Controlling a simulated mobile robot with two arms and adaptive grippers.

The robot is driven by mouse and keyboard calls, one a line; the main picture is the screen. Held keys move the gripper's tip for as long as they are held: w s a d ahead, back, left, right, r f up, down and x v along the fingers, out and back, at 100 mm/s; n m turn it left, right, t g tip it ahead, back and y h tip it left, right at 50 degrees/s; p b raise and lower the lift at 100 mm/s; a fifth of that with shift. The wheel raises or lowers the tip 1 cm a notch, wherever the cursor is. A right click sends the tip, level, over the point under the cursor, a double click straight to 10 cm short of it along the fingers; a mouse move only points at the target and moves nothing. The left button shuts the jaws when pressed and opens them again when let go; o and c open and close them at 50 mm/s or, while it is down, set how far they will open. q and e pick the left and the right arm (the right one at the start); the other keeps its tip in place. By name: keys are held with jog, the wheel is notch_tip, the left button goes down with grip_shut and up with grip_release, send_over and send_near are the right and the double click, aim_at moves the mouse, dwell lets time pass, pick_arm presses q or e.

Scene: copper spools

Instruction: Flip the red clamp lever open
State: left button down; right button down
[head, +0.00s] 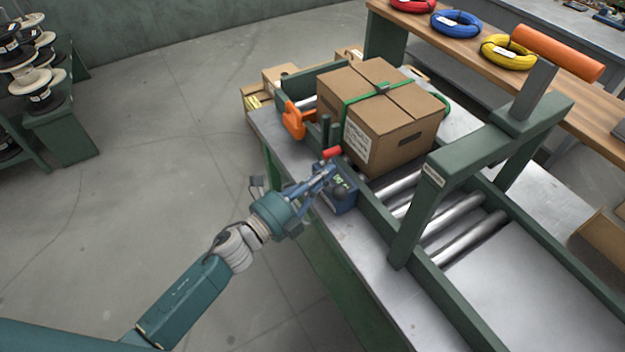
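The red clamp lever (332,152) is a short red handle at the left side of the conveyor, just beside the cardboard box. My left gripper (325,171) is right by it, reaching in from the lower left with its fingertips just below the red handle. The fingers are small here, and I cannot tell whether they touch the lever or how far apart they are. A blue device with a small green display (339,196) sits just below the fingertips, partly covered by them. My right gripper is out of view.
A cardboard box with a green strap (385,118) stands on the roller conveyor (470,237). An orange clamp (294,120) is at the left rail. Clear floor lies to the left.

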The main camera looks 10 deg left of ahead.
aim_at(328, 156)
pick_arm(q)
jog(key=shift+x, duration=1.55)
jog(key=shift+s+r+p, duration=0.1)
jog(key=shift+p, duration=0.2)
jog(key=shift+a+r+n+p, duration=0.1)
jog(key=shift+r+n+p, duration=0.05)
jog(key=shift+n+p, duration=0.3)
jog(key=shift+w+r+p, duration=0.15)
jog(key=shift+w+p, duration=0.1)
jog(key=shift+p, duration=0.15)
jog(key=shift+w+a+r+n+p, duration=0.35)
jog(key=shift+r+n+p, duration=0.15)
jog(key=shift+n+p, duration=0.45)
jog(key=shift+w+a+r+n+g+y+p, duration=0.3)
jog(key=shift+w+n+g+p, duration=0.15)
jog(key=shift+p, duration=0.35)
jog(key=shift+w+a+n, duration=0.1)
jog(key=shift+w+n, duration=0.05)
jog(key=shift+n, duration=0.3)
jog(key=shift+w+a+r, duration=0.1)
jog(key=shift+w+a, duration=0.25)
jog(key=shift+w, duration=0.1)
jog(key=shift+w+a+r+b, duration=0.1)
jog(key=shift+w+a+b, duration=0.1)
jog(key=shift+w+a, duration=0.25)
jog(key=shift+w+a+b, duration=0.15)
jog(key=shift+w+a, duration=0.15)
jog(key=shift+w, duration=0.3)
